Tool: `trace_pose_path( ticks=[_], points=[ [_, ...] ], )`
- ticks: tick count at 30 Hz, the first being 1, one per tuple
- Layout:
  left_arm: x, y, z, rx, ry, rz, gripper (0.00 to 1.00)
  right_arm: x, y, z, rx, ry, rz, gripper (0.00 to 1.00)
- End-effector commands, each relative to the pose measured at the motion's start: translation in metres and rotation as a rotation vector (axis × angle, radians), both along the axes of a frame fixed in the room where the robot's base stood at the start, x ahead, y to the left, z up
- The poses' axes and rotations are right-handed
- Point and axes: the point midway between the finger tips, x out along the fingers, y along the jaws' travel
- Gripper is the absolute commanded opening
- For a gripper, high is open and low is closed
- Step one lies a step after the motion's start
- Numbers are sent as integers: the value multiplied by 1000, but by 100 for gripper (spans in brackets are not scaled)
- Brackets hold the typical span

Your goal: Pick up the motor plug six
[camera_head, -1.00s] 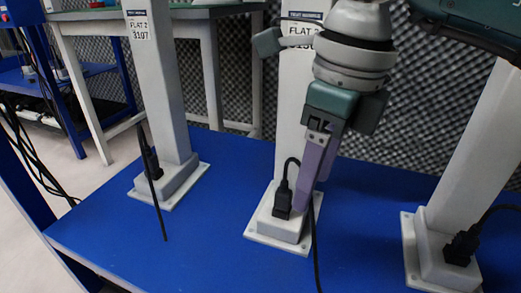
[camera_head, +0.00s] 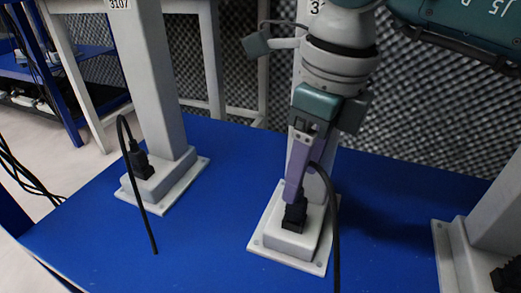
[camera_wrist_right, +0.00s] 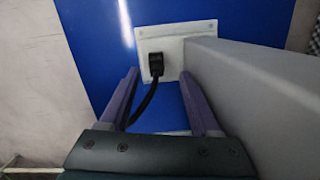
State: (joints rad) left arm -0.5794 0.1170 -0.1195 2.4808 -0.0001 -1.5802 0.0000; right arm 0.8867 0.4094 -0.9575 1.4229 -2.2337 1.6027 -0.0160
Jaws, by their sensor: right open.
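A black plug (camera_head: 294,216) with a black cable sits on the pale base of the middle post. No number six shows on it. My right gripper (camera_head: 291,198) comes down from above with its purple fingers just over this plug and hides part of it in the head view. In the right wrist view, my right gripper (camera_wrist_right: 158,77) is open and empty. The plug (camera_wrist_right: 156,64) shows between the fingertips and a little beyond them, and its cable runs back between the fingers. My left gripper is not in view.
Another black plug (camera_head: 142,165) sits at the left post's base, and a dark plug (camera_head: 508,275) shows at the right edge. The grey post (camera_wrist_right: 255,90) stands close beside my right fingers. The blue tabletop (camera_head: 215,222) between the bases is clear.

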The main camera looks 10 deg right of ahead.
Motion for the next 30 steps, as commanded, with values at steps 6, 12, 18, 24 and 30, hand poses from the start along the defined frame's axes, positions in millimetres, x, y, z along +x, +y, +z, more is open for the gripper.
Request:
trace_pose_path(
  ticks=[6, 12, 18, 24, 30],
  points=[
    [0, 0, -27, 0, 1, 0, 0, -3, 8, -38, 2, 3, -1, 64],
    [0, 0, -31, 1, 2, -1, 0, -1, 9, -46, 1, 1, 1, 64],
    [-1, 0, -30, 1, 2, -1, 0, -1, 8, -45, 1, 1, 1, 55],
    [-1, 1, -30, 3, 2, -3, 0, -1, 8, -45, 1, 1, 1, 32],
    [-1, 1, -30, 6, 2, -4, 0, -1, 8, -45, 1, 1, 1, 10]
  ],
)
